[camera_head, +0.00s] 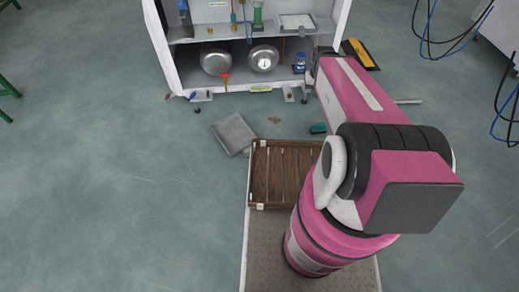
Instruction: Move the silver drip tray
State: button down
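A shallow square silver-grey tray (234,134) lies on the floor left of centre, in front of the cabinet. It looks slightly turned and empty. It matches a drip tray. My pink arm reaches forward on the right, towards the cabinet's right side. Only a small grey part of what seems to be my gripper (314,74) shows at the arm's far end. Its fingers are too small and hidden to tell whether they are open. The tray is well apart from it, to the lower left.
An open white cabinet (174,62) at the back holds two round metal vessels, a blue item and a pale tray (298,26). A slatted wooden crate (283,188) is just right of the floor tray. Small parts lie near the cabinet. Open floor spreads left.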

aim_at(236, 137)
jog(key=j+z, duration=0.25)
jog(key=k+j+z, duration=0.2)
jog(key=j, duration=0.2)
jog(key=j+z, duration=0.25)
jog(key=k+j, duration=0.15)
jog(key=j, duration=0.25)
jog(key=k+j, duration=0.2)
jog(key=j, duration=0.15)
jog(key=k+j+z, duration=0.1)
jog(key=j, duration=0.3)
jog(key=k+j, duration=0.4)
jog(key=j, duration=0.3)
jog(key=k+j+z, duration=0.1)
jog(key=j, duration=0.3)
jog(key=k, duration=0.1)
